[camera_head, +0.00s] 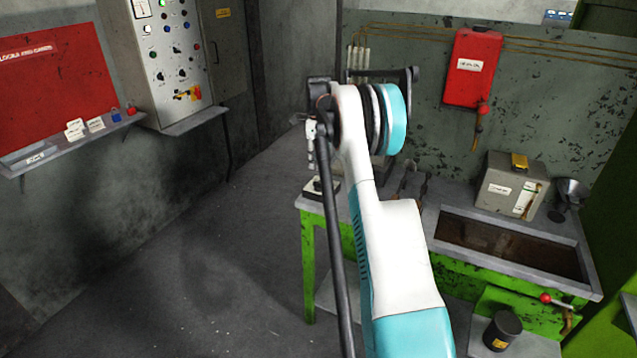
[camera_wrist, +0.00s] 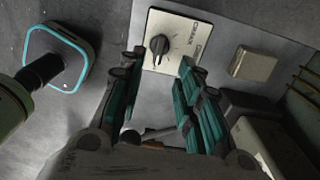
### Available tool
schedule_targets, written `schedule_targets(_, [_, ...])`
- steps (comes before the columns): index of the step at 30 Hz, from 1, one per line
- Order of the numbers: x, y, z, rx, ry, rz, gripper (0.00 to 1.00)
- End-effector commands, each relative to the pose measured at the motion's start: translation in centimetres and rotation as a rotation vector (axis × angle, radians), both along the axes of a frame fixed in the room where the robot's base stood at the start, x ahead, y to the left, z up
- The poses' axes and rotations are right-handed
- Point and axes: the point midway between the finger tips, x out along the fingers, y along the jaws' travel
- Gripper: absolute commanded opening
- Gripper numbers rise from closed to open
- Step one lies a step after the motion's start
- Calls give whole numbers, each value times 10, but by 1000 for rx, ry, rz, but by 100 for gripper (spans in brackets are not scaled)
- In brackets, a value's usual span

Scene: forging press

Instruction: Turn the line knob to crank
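A black round knob (camera_wrist: 159,45) sits on a pale plate (camera_wrist: 186,36) in the wrist view, above centre. Its pointer stands roughly upright in the picture. The plate carries small lettering that I cannot read with certainty. My gripper (camera_wrist: 161,64) is open, with its teal-padded fingers spread below the knob, one towards the left and one towards the right. Nothing shows held between them, and the knob appears clear of both fingers. In the head view, I cannot make out this knob or my fingers clearly; my arm covers the middle.
In the wrist view, a beige box (camera_wrist: 253,65) lies right of the plate. The head view shows a control cabinet (camera_head: 172,60), a red wall box (camera_head: 472,68), a green bench with a grey top (camera_head: 470,219) and a metal box (camera_head: 510,185). The left floor is clear.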

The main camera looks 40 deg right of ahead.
Motion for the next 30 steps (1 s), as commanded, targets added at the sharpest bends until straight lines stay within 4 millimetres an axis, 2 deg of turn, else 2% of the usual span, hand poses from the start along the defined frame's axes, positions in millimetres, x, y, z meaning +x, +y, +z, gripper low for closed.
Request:
schedule_targets(1, [0, 0, -14, 0, 0, 0, 32])
schedule_targets(6, [0, 0, -46, 0, 0, 1, 32])
schedule_targets(12, [0, 0, -74, 0, 0, 2, 32])
schedule_targets(18, [0, 0, -86, 0, 0, 2, 32])
schedule_targets(26, [0, 0, -86, 0, 0, 2, 32])
schedule_targets(27, [0, 0, -86, 0, 0, 2, 29])
schedule_targets(30, [0, 0, -86, 0, 0, 2, 7])
